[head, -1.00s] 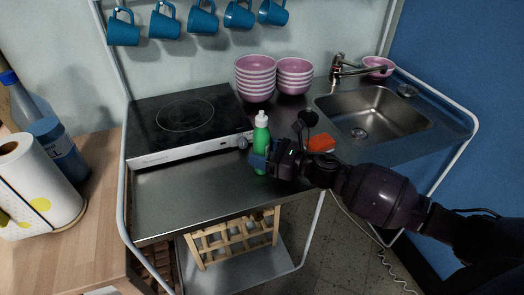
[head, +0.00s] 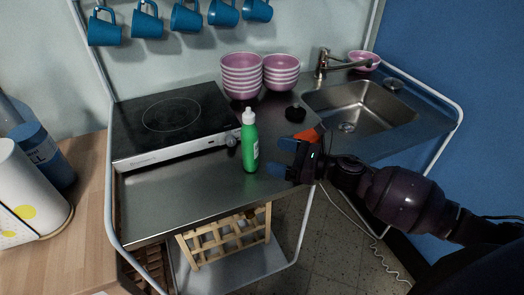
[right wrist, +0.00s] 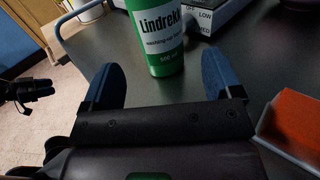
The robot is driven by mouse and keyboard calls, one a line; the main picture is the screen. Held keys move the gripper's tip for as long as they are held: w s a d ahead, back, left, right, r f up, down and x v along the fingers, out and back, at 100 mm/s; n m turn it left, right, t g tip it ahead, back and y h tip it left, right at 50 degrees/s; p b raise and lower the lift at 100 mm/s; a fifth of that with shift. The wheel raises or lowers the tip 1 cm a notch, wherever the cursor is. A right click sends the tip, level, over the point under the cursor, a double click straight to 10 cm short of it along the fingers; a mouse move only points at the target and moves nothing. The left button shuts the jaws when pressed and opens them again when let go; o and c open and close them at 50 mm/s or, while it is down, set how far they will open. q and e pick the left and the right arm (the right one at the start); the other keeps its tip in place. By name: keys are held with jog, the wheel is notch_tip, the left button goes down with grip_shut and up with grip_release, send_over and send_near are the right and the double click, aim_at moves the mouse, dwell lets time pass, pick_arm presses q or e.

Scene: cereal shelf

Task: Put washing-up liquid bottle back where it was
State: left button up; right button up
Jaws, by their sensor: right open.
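The green washing-up liquid bottle (head: 250,146) with a white cap stands upright on the steel counter, in front of the hob's right end. In the right wrist view the bottle (right wrist: 155,38) shows its white label, beyond the fingertips. My right gripper (head: 281,158) is just right of the bottle in the head view, apart from it. Its blue fingers (right wrist: 163,78) are spread open with nothing between them. The bottle's top is cut off in the wrist view. My left gripper is not seen in the head view.
An orange sponge (head: 308,135) lies right behind my right gripper, and a dark round thing (head: 296,113) lies behind it. The hob (head: 172,118), stacked striped bowls (head: 241,76) and sink (head: 358,108) surround the counter. Bare steel (head: 175,195) lies left of the bottle.

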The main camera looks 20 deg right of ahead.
jog(key=v, duration=0.3)
jog(key=shift+s+d, duration=0.1)
jog(key=shift+d, duration=0.05)
jog(key=shift+s+d, duration=0.2)
jog(key=shift+d, duration=0.05)
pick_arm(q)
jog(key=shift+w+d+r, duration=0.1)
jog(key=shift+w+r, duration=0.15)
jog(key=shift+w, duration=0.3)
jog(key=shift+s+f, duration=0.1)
